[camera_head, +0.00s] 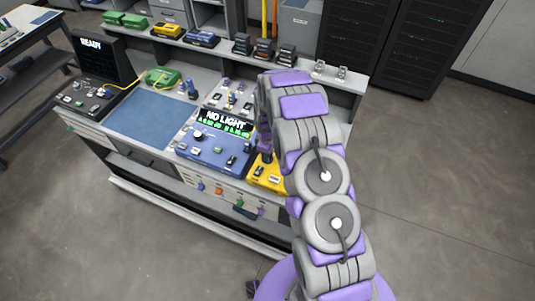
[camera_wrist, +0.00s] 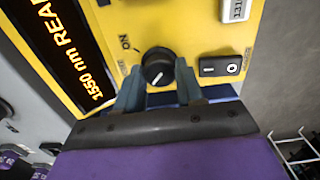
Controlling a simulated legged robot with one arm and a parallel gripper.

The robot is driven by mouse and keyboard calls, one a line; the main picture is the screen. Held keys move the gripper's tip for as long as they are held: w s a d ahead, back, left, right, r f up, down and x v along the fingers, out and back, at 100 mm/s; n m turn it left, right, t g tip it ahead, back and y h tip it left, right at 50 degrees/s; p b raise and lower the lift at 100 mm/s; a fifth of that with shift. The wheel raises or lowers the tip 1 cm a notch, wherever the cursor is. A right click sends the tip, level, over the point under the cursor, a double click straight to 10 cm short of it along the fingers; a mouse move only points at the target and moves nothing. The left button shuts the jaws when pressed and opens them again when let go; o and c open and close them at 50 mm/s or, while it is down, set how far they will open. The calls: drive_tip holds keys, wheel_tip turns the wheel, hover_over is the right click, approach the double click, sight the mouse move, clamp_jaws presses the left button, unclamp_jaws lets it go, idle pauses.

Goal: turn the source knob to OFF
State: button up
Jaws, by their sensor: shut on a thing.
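The source knob (camera_wrist: 158,64) is a round black dial on a yellow unit (camera_wrist: 204,30) in the wrist view. A white line on the knob points towards the lower left. An "ON" label stands to its upper left; the OFF label cannot be made out. My gripper (camera_wrist: 158,80) has one grey-blue finger on each side of the knob and is shut on it. In the head view the yellow unit (camera_head: 268,177) shows at the bench front, partly behind my arm, and my fingertips and the knob are hidden.
On the yellow unit, a black rocker switch (camera_wrist: 226,66) sits right of the knob, and an orange-lettered display (camera_wrist: 75,45) lies left. A blue meter (camera_head: 215,150) reading "NO LIGHT" stands left of the unit. A blue mat (camera_head: 150,120) lies clear farther left.

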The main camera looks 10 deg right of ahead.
drive_tip(key=o, duration=1)
drive_tip(key=shift+o, duration=0.2)
wheel_tip(320, 180, up, 17)
drive_tip(key=shift+r+p, duration=0.2)
drive_tip(key=shift+p, duration=0.2)
